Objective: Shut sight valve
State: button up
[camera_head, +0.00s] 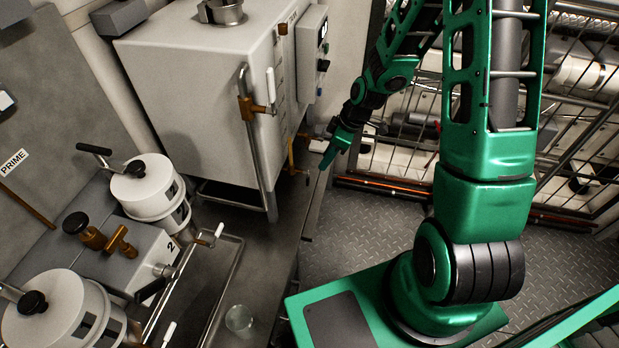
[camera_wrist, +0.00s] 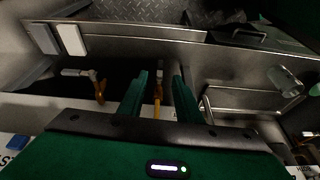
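A brass valve (camera_head: 250,108) with an upright white lever (camera_head: 270,88) sits on the vertical pipe at the front of the grey tank. A second, lower brass valve (camera_head: 292,158) is at the tank's foot. I cannot tell which one is the sight valve. My gripper (camera_head: 327,155) is just right of the lower valve, pointing down and left. In the wrist view its two green fingers (camera_wrist: 160,76) are apart, with a brass-yellow fitting (camera_wrist: 157,97) showing in the gap; contact cannot be told. Another brass fitting (camera_wrist: 99,88) with a pale lever (camera_wrist: 76,72) stands left of the fingers.
The grey tank (camera_head: 190,90) stands behind the valves, with a control box (camera_head: 312,50) on its side. White lidded pots (camera_head: 150,190) and a glass (camera_head: 239,318) are at the lower left. A pipe rack (camera_head: 580,130) is at right, with open metal floor (camera_head: 350,225) before it.

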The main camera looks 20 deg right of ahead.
aim_at(308, 178)
jog(key=shift+n, duration=0.3)
jog(key=x, duration=0.4)
jog(key=a+x, duration=0.1)
jog(key=x, duration=0.8)
jog(key=shift+w+a+r, duration=0.25)
jog(key=shift+w, duration=0.2)
